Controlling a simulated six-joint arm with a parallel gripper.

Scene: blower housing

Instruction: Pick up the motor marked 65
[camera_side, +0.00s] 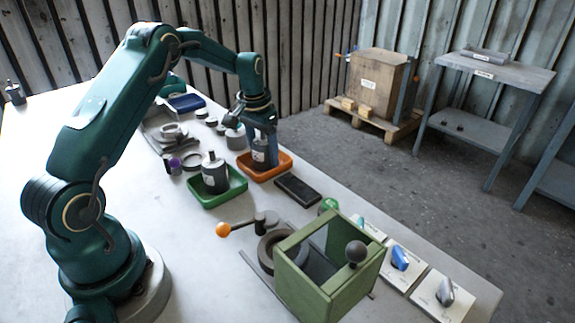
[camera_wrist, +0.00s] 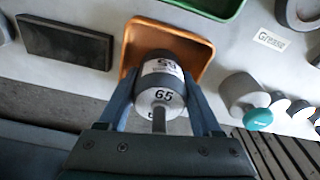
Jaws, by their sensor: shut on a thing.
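The motor marked 65 (camera_wrist: 160,92) is a grey cylinder with a white label band and a shaft. In the wrist view it sits between the two fingers of my gripper (camera_wrist: 165,112), which are shut on its sides. In the side view the motor (camera_side: 262,152) is upright at the orange tray (camera_side: 286,163), with my gripper (camera_side: 264,135) around it from above. The orange tray (camera_wrist: 133,38) lies behind the motor in the wrist view. Whether the motor touches the tray floor I cannot tell.
A green tray (camera_side: 232,192) holding another motor (camera_side: 214,173) stands close by. A dark flat block (camera_side: 298,188) lies beside the orange tray. Several small parts lie behind the trays.

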